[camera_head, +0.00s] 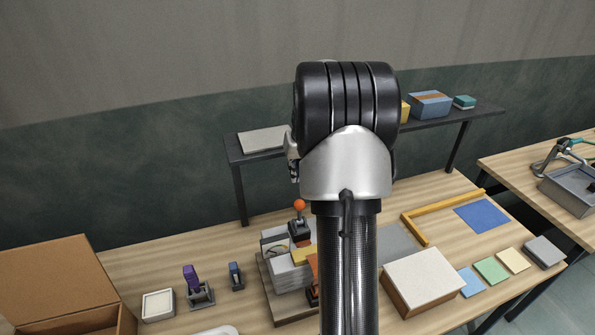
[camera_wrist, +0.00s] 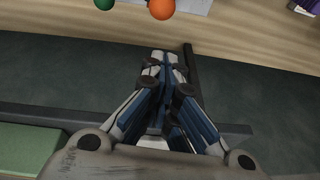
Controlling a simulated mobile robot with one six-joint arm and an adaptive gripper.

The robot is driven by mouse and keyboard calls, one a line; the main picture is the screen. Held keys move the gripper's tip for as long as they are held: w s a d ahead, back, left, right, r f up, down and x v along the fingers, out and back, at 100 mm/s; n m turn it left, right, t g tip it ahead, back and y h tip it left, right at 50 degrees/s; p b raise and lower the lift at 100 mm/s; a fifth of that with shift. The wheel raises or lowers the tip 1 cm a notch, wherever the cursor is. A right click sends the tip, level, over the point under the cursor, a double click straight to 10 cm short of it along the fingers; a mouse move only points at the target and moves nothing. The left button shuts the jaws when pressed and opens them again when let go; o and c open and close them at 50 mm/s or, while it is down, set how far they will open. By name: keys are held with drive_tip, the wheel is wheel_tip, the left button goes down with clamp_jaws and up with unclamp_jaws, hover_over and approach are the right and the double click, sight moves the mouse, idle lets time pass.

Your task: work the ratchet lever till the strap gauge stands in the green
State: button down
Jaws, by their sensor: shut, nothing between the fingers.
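An orange strap-like part (camera_head: 313,268) shows beside the load, partly behind my arm. My gripper (camera_wrist: 165,60) is shut and empty, apart from the orange knob. In the head view my arm mostly hides it.
A dark raised shelf (camera_head: 245,156) runs behind the workbench. A cardboard box (camera_head: 60,280), purple clamp (camera_head: 192,280) and white dish (camera_head: 158,305) lie left.

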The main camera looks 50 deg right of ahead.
drive_tip(key=w, duration=0.2)
hover_over(299, 211)
drive_tip(key=w+d, duration=0.2)
drive_tip(key=w, duration=0.2)
wheel_tip(299, 211, down, 8)
drive_tip(key=shift+s+f+n+h+b, duration=0.15)
drive_tip(key=shift+s+n+h+b, duration=0.05)
drive_tip(key=shift+n+h+b, duration=0.15)
drive_tip(key=shift+s+f+b, duration=0.1)
drive_tip(key=shift+b, duration=0.55)
